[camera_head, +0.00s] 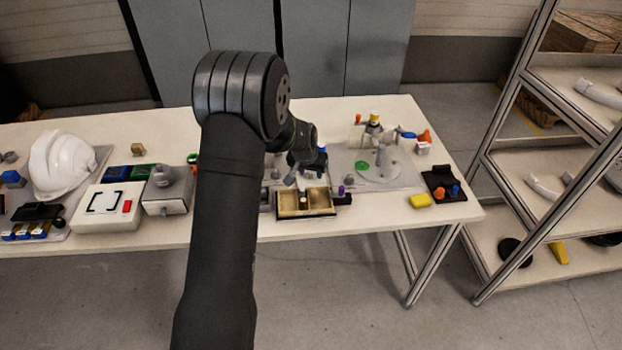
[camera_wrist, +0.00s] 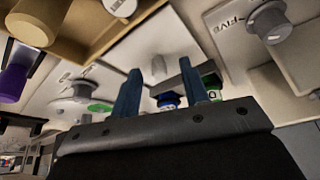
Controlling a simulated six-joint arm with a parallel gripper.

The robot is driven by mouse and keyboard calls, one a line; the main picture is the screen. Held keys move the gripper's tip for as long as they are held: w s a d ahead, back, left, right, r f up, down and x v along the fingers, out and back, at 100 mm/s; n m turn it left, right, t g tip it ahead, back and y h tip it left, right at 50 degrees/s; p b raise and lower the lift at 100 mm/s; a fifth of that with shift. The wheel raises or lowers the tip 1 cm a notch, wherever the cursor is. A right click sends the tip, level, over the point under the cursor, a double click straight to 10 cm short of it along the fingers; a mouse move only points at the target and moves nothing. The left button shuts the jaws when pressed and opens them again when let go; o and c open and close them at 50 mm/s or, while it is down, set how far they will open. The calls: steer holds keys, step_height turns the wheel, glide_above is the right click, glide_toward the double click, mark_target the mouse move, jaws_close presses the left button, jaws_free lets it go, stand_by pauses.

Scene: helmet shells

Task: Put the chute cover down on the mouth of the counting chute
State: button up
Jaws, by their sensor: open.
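My gripper (camera_head: 303,178) hangs over the table just behind the tan two-compartment tray. In the wrist view its two blue fingers (camera_wrist: 160,92) are apart, with nothing held between them. A grey knobbed round piece (camera_wrist: 268,22) sits on a pale block marked "FIVE", to the right of the fingers. It may be the chute cover, but I cannot tell for sure. The mouth of the counting chute is not clearly identifiable. A grey disc with a post (camera_wrist: 80,90) stands on the pale board beyond the fingers. My arm hides part of the table in the head view.
The tan tray (camera_head: 305,214) lies in front of the gripper, with a purple piece (camera_wrist: 14,82) beside it. Blue- and green-capped items (camera_wrist: 208,82) stand beyond the fingers. A white helmet (camera_head: 65,160) is far left.

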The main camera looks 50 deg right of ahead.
jaws_close()
steer(key=shift+r, duration=0.15)
